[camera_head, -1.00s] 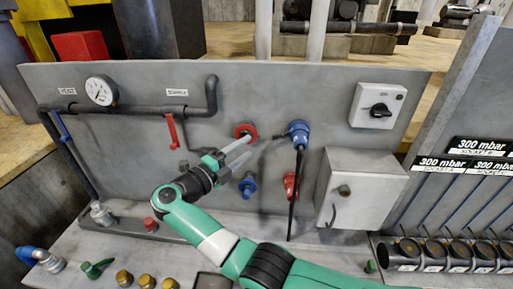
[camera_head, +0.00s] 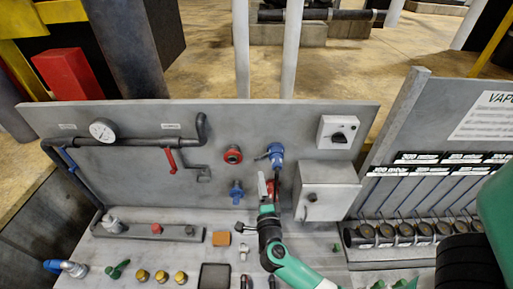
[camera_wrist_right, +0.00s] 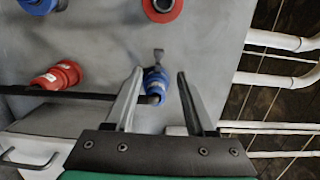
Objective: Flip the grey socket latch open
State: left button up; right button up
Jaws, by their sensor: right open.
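The blue socket (camera_head: 276,153) with a black cable hanging from it is on the upright grey panel. A small grey latch (camera_head: 262,157) sticks out at its left side. In the right wrist view the latch (camera_wrist_right: 158,54) shows just above the blue socket (camera_wrist_right: 154,84). My right gripper (camera_head: 269,180) is below the socket in the head view, pointing at the panel. In the wrist view its two fingers (camera_wrist_right: 158,75) are open and empty, one on each side of the blue socket. I cannot tell the exact gap to the latch. My left gripper is not in view.
A red socket (camera_head: 233,154) and a lower blue socket (camera_head: 237,189) are left of the latch. A red plug (camera_wrist_right: 60,75) is close by in the wrist view. A grey box (camera_head: 328,190) stands right of my gripper. Brass knobs (camera_head: 161,276) are on the bench.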

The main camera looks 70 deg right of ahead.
aim_at(257, 160)
jog(key=b+x, duration=0.1)
jog(key=x, duration=1)
jog(key=shift+w+d+f, duration=0.15)
jog(key=shift+w+d, duration=0.05)
jog(key=shift+d, duration=0.1)
grip_shut()
